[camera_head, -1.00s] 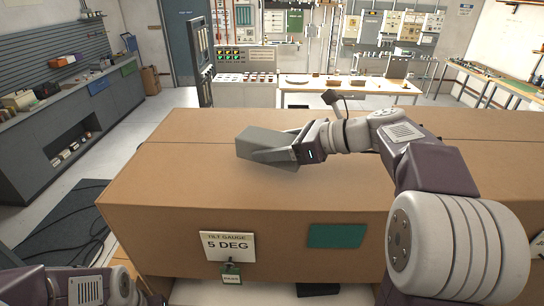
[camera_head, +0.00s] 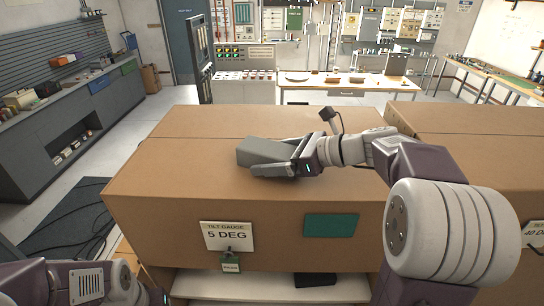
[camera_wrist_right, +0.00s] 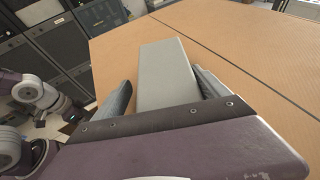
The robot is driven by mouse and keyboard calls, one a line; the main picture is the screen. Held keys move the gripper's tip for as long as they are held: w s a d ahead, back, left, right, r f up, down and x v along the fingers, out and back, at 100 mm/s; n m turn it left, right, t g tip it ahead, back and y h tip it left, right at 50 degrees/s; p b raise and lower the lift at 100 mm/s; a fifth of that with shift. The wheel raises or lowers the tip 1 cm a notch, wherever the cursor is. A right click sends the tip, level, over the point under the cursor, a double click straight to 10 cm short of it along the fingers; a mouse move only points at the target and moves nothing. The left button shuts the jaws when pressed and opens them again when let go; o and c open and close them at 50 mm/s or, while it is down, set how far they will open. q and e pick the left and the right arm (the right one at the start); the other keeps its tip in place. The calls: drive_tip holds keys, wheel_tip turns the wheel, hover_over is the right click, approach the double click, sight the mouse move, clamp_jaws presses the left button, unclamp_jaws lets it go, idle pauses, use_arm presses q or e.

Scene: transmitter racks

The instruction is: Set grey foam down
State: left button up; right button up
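The grey foam (camera_head: 262,151) is a long block lying on top of the brown box (camera_head: 190,170), near its middle. In the right wrist view the grey foam (camera_wrist_right: 165,72) sits between the two fingers, with a narrow gap showing at the left finger. My right gripper (camera_head: 280,163) is around the foam's near end, its fingers spread and apart from it. My left gripper is not clearly in view; only part of my left arm shows at the lower left.
The box front carries a "5 DEG" tilt gauge label (camera_head: 227,236) and a green patch (camera_head: 331,225). Another brown box (camera_head: 470,122) stands at the right, past a narrow gap. The box top left of the foam is clear.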

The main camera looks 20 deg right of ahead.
drive_tip(key=shift+r, duration=0.1)
drive_tip(key=shift+d, duration=0.35)
drive_tip(key=b+v, duration=0.3)
drive_tip(key=v, duration=0.7)
drive_tip(key=shift+s+d+r, duration=0.15)
drive_tip(key=shift+s, duration=0.05)
drive_tip(key=shift+d+r, duration=0.15)
drive_tip(key=shift+d, duration=0.05)
drive_tip(key=shift+s, duration=0.2)
